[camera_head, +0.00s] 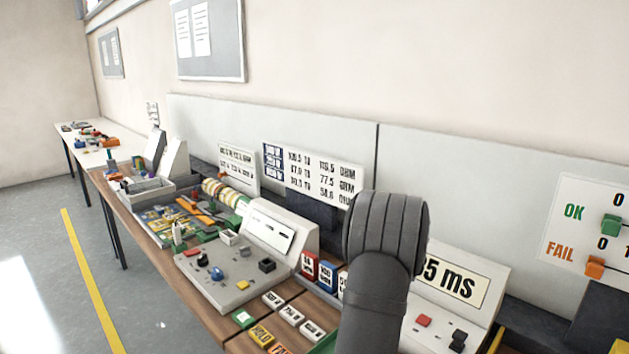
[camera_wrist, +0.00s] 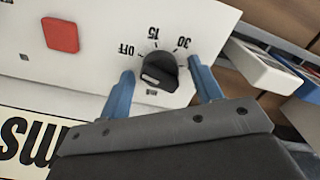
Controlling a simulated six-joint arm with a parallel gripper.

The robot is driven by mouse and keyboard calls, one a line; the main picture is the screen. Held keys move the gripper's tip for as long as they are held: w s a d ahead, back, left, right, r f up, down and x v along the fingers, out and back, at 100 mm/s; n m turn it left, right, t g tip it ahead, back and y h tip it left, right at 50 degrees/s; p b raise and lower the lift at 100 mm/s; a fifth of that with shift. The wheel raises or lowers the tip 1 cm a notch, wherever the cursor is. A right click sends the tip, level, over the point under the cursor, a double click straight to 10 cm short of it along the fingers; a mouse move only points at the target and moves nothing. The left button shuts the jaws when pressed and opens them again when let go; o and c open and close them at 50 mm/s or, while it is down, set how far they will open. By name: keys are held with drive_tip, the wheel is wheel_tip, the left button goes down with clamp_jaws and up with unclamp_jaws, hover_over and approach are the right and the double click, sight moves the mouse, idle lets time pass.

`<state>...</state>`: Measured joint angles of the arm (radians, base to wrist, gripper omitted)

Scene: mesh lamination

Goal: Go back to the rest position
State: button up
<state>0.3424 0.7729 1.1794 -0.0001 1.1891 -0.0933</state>
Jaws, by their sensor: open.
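My gripper (camera_wrist: 161,68) shows in the wrist view as two blue fingers, open, one on each side of a black dial knob (camera_wrist: 160,72). A small gap seems to show on either side of the knob; whether a finger touches it I cannot tell. The knob sits on a white panel marked OFF, 15 and 30, beside a square red button (camera_wrist: 60,35). In the head view my dark grey arm stands in front of the white device (camera_head: 490,275) with the "ms" display, and my gripper is hidden. The device's red button (camera_head: 424,321) and black knob (camera_head: 458,338) show there.
A grey control box (camera_head: 232,285) with knobs stands left of my arm. Small labelled blocks (camera_head: 292,314) lie on the wooden bench in front. A panel with OK and FAIL switches (camera_head: 585,225) is at the right. A tall partition (camera_head: 330,145) runs behind the bench.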

drive_tip(key=m, duration=0.5)
drive_tip(key=shift+m, duration=0.3)
drive_tip(key=m, duration=0.4)
drive_tip(key=shift+m, duration=0.3)
drive_tip(key=o, duration=0.9)
drive_tip(key=s+d+r+n, duration=0.2)
drive_tip(key=s+d+r, duration=0.4)
drive_tip(key=s+r, duration=0.3)
drive_tip(key=s+d+r+n, duration=0.2)
drive_tip(key=s+d+r, duration=0.55)
drive_tip(key=r, duration=0.25)
drive_tip(key=f, duration=0.9)
drive_tip(key=shift+s+a+f, duration=0.15)
drive_tip(key=shift+a+f, duration=0.1)
drive_tip(key=shift+a, duration=0.15)
